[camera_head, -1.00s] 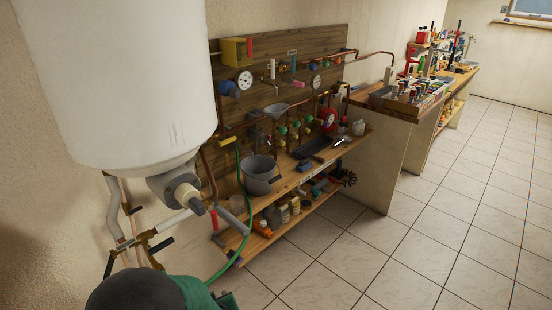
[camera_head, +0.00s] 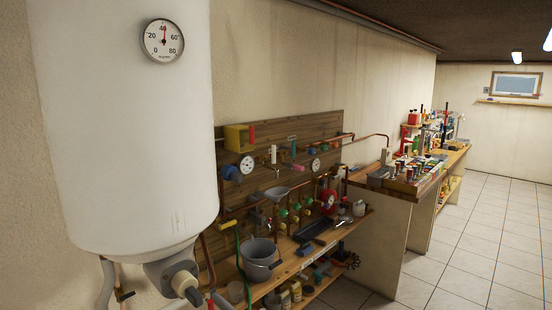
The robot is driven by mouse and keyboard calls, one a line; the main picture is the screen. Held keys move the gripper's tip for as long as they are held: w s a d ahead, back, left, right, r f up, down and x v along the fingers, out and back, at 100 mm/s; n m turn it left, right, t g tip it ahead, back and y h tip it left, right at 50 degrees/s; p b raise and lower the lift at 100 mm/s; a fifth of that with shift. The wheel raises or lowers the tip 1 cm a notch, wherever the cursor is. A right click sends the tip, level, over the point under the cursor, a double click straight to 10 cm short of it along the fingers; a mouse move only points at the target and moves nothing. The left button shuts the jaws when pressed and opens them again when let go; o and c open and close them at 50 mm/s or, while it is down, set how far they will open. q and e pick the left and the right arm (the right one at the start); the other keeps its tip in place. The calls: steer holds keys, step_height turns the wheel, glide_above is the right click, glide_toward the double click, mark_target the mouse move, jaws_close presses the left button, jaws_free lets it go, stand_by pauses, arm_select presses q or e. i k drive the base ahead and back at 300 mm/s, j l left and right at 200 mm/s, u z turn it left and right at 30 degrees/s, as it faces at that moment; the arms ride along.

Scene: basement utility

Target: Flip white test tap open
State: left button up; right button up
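A tap with an upright white handle (camera_head: 273,154) is mounted on the wooden board (camera_head: 325,125), left of its middle. It is small and far off, so I cannot tell whether it is open. A grey funnel (camera_head: 276,192) sits below it. Other taps on the board have a pink handle (camera_head: 293,151), a red handle (camera_head: 251,132) and green knobs (camera_head: 295,218). Neither of my grippers is in view.
A large white boiler (camera_head: 125,140) with a dial hangs at the near left. A bench with a grey bucket (camera_head: 258,262) and a black tray (camera_head: 313,234) stands under the board. Another cluttered bench (camera_head: 368,182) is beyond. The tiled floor (camera_head: 460,255) at right is clear.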

mark_target(274, 160)
steer(key=i+z, duration=0.15)
steer(key=i, duration=0.45)
steer(key=i+z, duration=0.15)
steer(key=i, duration=0.45)
steer(key=i+z, duration=0.15)
steer(key=i, duration=0.45)
steer(key=i+j+z, duration=0.15)
steer(key=i, duration=0.4)
